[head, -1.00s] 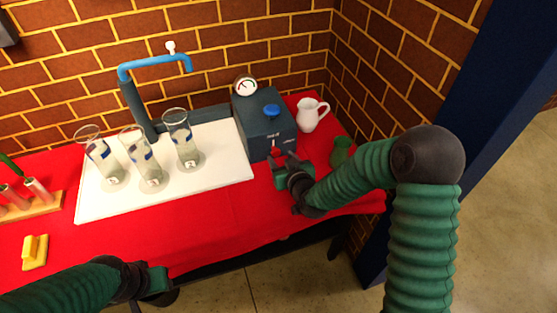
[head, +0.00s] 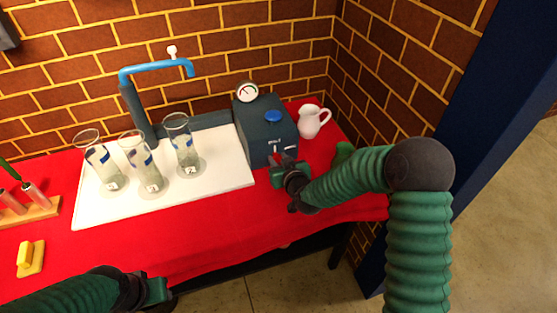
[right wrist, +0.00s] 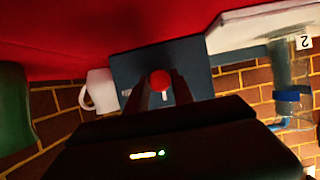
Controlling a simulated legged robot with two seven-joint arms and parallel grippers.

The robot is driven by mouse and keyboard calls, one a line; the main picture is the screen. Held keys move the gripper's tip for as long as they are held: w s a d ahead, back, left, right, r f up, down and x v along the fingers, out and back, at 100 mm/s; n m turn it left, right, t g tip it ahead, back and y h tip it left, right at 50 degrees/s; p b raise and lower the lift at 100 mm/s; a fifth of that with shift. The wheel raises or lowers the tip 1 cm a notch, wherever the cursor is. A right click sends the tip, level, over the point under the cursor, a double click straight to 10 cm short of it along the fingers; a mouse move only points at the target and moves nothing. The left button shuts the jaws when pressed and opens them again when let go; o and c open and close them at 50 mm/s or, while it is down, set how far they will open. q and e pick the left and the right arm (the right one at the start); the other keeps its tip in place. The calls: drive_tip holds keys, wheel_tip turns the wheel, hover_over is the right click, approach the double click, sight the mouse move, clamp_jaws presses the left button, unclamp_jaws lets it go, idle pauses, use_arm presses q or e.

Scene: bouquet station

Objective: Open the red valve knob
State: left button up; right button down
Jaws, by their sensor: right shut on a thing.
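The dark blue valve box (head: 262,125) stands at the back right of the table, with a blue knob (head: 273,116) on top and a round gauge (head: 247,91) behind it. The red valve knob (right wrist: 160,81) shows on the box's front face in the right wrist view; in the head view my gripper hides most of it. My right gripper (head: 284,161) is at this front face, its two fingers on either side of the red knob, shut on it. My left gripper (head: 160,292) is low at the front edge, away from the box; its jaws are unclear.
Several things stand nearby: three glass cylinders on a white tray (head: 215,182), a blue tap (head: 155,68) behind them, and a white jug (head: 312,121) right of the box. A green cup (head: 343,152) is partly behind my right arm.

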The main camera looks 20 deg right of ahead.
drive_tip(key=shift+d, duration=0.1)
drive_tip(key=shift+d+m+y, duration=0.1)
drive_tip(key=shift+m+y, duration=0.6)
drive_tip(key=shift+m, duration=0.3)
drive_tip(key=m+y, duration=0.1)
drive_tip(key=m+p, duration=0.1)
drive_tip(key=shift+d+m+y, duration=0.2)
drive_tip(key=shift+m+y, duration=0.1)
drive_tip(key=shift+y, duration=0.1)
drive_tip(key=shift+d+f+m+t+y+p, duration=0.1)
drive_tip(key=shift+m+t+y+p, duration=0.25)
drive_tip(key=shift+m+y, duration=0.45)
drive_tip(key=shift+f+m+t, duration=0.1)
drive_tip(key=shift+m+t, duration=0.15)
drive_tip(key=shift+m, duration=0.55)
drive_tip(key=shift+d+f+m+y+b, duration=0.15)
drive_tip(key=shift+m+y+b, duration=0.4)
drive_tip(key=shift+m, duration=0.55)
drive_tip(key=shift+f+m+t+y+b, duration=0.1)
drive_tip(key=shift+m+t+y+b, duration=0.15)
drive_tip(key=shift+m+t+b, duration=0.45)
drive_tip(key=shift+f+m+t+y+b, duration=0.1)
drive_tip(key=shift+m+y+b, duration=0.2)
drive_tip(key=shift+m, duration=0.7)
